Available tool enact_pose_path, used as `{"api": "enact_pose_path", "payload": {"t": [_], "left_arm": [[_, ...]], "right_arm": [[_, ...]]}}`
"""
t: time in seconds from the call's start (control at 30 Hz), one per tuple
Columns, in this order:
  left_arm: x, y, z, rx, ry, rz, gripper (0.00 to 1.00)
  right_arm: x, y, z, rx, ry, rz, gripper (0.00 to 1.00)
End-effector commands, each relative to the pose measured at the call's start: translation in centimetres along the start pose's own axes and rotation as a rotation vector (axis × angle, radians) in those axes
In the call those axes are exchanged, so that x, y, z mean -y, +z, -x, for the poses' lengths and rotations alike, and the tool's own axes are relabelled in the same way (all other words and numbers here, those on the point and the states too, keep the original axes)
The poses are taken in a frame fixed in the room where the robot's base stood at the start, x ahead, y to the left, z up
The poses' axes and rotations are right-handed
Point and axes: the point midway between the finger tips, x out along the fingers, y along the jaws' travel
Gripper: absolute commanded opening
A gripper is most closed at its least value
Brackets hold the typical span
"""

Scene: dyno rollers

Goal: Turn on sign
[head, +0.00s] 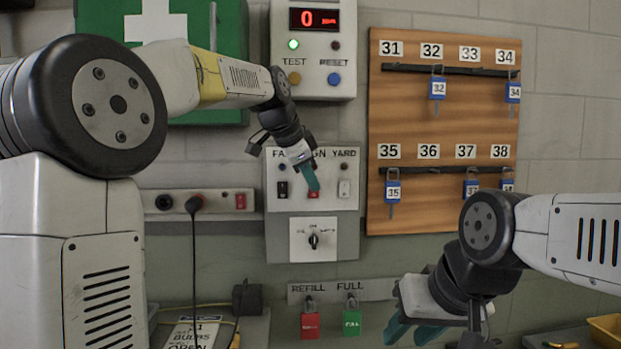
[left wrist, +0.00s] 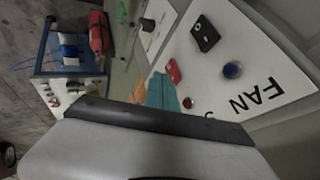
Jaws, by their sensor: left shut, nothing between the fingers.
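The switch panel (head: 330,203) on the wall has three rockers under FAN, SIGN and YARD. The SIGN label is partly hidden by my left gripper (head: 314,188). That gripper is shut and empty, its teal fingertips in front of or at the top of the red sign rocker (head: 314,194); I cannot tell if they touch. In the left wrist view, the teal fingers (left wrist: 164,92) lie close to the red rocker (left wrist: 173,70) and a brownish lamp (left wrist: 187,103), which looks unlit. My right gripper (head: 412,331) is open and empty at lower right, away from the panel.
The black fan rocker (head: 283,190) and white yard rocker (head: 344,188) flank the red one. A rotary knob (head: 314,241) sits below. A key board (head: 445,135) hangs at right, a TEST/RESET box (head: 318,62) above. Red (head: 310,326) and green (head: 352,323) padlocks hang below.

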Motion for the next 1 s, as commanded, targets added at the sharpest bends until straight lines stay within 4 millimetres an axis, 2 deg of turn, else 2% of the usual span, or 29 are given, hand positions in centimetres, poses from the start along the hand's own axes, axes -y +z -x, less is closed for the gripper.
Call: {"api": "enact_pose_path", "payload": {"t": [0.1, 0.47, 0.6, 1.0], "left_arm": [[0.7, 0.0, -0.3, 0.001, 0.001, 0.0, 0.0], [0.9, 0.0, -0.3, 0.0, 0.001, 0.0, 0.0], [1.7, -0.1, -0.5, 0.001, 0.0, 0.0, 0.0], [1.8, -0.4, -0.1, 0.001, 0.0, -0.001, 0.0]], "right_arm": [[0.0, 0.0, 0.0, 0.0, 0.0, 0.0, 0.36], [0.0, 0.0, 0.0, 0.0, 0.0, 0.0, 0.36], [0.0, 0.0, 0.0, 0.0, 0.0, 0.0, 0.36], [0.0, 0.0, 0.0, 0.0, 0.0, 0.0, 0.36]]}}
